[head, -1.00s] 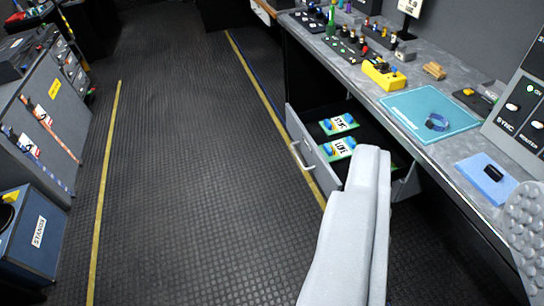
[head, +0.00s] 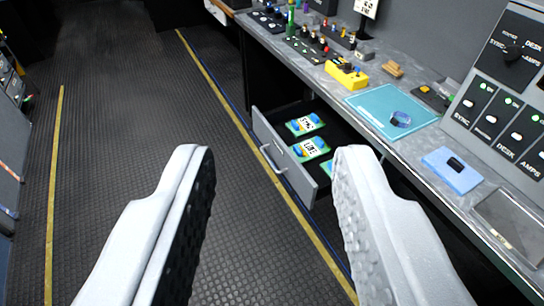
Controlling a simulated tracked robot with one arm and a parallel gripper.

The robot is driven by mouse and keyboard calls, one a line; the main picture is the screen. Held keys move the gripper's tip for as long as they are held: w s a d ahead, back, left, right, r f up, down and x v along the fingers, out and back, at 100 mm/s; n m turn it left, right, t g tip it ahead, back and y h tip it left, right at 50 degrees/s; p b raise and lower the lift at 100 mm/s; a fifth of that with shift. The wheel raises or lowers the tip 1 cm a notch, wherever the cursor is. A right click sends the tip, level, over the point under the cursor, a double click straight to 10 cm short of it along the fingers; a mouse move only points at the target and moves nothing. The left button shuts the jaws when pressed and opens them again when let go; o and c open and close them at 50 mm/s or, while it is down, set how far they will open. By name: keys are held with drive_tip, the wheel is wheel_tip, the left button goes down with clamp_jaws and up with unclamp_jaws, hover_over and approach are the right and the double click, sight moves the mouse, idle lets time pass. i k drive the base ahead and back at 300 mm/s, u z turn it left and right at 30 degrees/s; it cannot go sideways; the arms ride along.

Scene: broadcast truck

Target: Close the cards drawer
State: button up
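The cards drawer (head: 281,165) is pulled out from under the desk, with a grey front and a pale bar handle (head: 273,158) facing the floor aisle. Inside it lie a card marked SYNC (head: 305,124), a card marked LIVE (head: 310,148), and part of another card partly hidden by my right finger. My gripper (head: 268,165) is open and empty, its two white fingers wide apart. In the picture the handle shows between the fingertips; I cannot tell the exact distance, but nothing is gripped.
The grey desk (head: 400,82) carries a teal mat (head: 388,108) with a blue band, a yellow box (head: 347,76), a blue pad (head: 451,171) and a switch panel (head: 505,110). The black floor (head: 150,110) left of the drawer is clear between yellow lines.

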sight(311, 182)
drive_tip(key=i, duration=0.95)
drive_tip(key=z, duration=0.05)
drive_tip(key=k, duration=0.65)
drive_tip(key=z, duration=0.35)
drive_tip(key=i, duration=1.3)
drive_tip(key=u, duration=0.2)
